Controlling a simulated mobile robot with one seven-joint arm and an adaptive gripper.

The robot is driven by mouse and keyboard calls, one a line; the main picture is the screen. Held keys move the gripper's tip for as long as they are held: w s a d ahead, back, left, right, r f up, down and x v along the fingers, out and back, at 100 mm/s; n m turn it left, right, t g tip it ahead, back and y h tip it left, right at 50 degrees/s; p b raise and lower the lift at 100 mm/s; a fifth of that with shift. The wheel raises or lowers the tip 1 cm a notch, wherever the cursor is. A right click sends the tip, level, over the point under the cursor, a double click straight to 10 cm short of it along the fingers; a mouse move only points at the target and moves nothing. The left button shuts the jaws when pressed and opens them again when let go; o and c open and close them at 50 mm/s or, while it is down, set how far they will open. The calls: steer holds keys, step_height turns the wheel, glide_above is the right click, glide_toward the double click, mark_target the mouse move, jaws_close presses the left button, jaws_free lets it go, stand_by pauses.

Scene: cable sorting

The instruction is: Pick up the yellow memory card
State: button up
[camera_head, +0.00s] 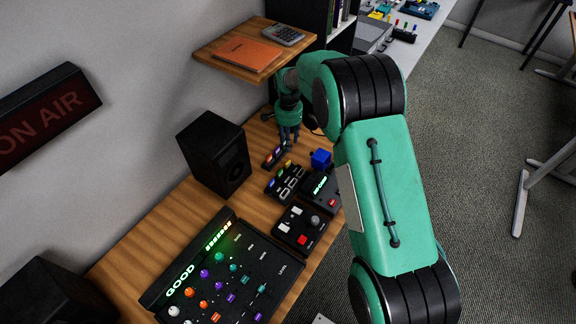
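A small yellow piece (289,163), which may be the yellow memory card, shows on the wooden desk at the back edge of a black device with colored slots. It is too small to make out its shape. My gripper (289,139) points down just above and behind it, with its dark fingers close to a small black holder (275,155) with colored pieces. The fingers are too small to tell whether they are open or hold anything.
A black speaker (215,153) stands left of the gripper. A blue block (320,158) and black control boxes (299,229) are to the right and front. A wooden shelf (225,57) with an orange notebook (248,53) and a calculator (283,35) hangs above. A large mixing console (222,281) fills the front.

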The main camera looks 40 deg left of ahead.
steer(key=shift+f, duration=0.1)
glide_above(289, 162)
steer(key=shift+s+f+b, duration=0.15)
steer(key=shift+f+b, duration=0.15)
steer(key=shift+f, duration=3.9)
steer(key=shift+f, duration=2.55)
jaws_close()
